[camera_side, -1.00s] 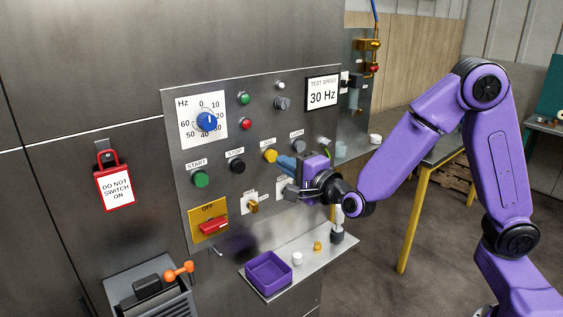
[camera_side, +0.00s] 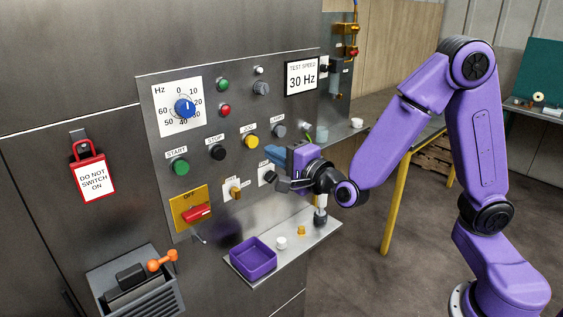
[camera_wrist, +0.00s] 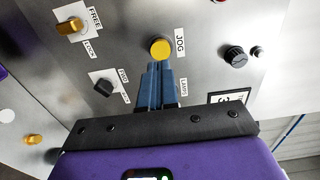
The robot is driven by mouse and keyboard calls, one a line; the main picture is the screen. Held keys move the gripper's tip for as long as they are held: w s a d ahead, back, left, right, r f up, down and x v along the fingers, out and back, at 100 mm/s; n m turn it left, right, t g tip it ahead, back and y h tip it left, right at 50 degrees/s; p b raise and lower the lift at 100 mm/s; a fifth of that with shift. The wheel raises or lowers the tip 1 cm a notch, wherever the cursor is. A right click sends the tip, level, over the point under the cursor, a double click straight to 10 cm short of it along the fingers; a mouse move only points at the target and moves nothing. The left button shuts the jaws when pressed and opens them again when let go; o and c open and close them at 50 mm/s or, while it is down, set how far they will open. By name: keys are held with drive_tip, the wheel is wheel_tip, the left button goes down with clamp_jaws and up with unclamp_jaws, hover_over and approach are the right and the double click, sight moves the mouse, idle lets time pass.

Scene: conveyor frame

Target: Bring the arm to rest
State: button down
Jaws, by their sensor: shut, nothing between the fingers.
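My gripper (camera_side: 273,154) is at the control panel (camera_side: 235,100), its blue fingers together and empty. In the side view the fingers are just right of the yellow JOG button (camera_side: 251,142). In the wrist view my gripper (camera_wrist: 157,68) has its fingertips just below the JOG button (camera_wrist: 160,48) in the picture. I cannot tell whether they touch it. My arm is bent, reaching in from the right.
A shelf (camera_side: 285,262) below holds a purple tray (camera_side: 253,270), a white piece (camera_side: 282,243) and a yellow piece (camera_side: 301,231). A red lockout tag (camera_side: 94,178) hangs at left. A blue dial (camera_side: 184,108) is on the panel. A yellow-legged table (camera_side: 395,205) stands behind my arm.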

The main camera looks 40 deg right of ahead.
drive_tip(key=s+a+f+n+g+y, duration=0.35)
drive_tip(key=s+a+n+g, duration=0.2)
drive_tip(key=s+n, duration=0.35)
drive_tip(key=s+a+f+n+g+y, duration=0.3)
drive_tip(key=s+a+n+g+y, duration=0.1)
drive_tip(key=s+n+g, duration=0.4)
drive_tip(key=s+d+f+n+g+h, duration=0.1)
drive_tip(key=s+d+n+g+h, duration=0.3)
drive_tip(key=s+d+n, duration=0.9)
drive_tip(key=s+d+h, duration=0.1)
drive_tip(key=h, duration=0.2)
drive_tip(key=shift+s+d+f+n, duration=0.2)
drive_tip(key=shift+f+n, duration=0.1)
drive_tip(key=shift+f, duration=0.1)
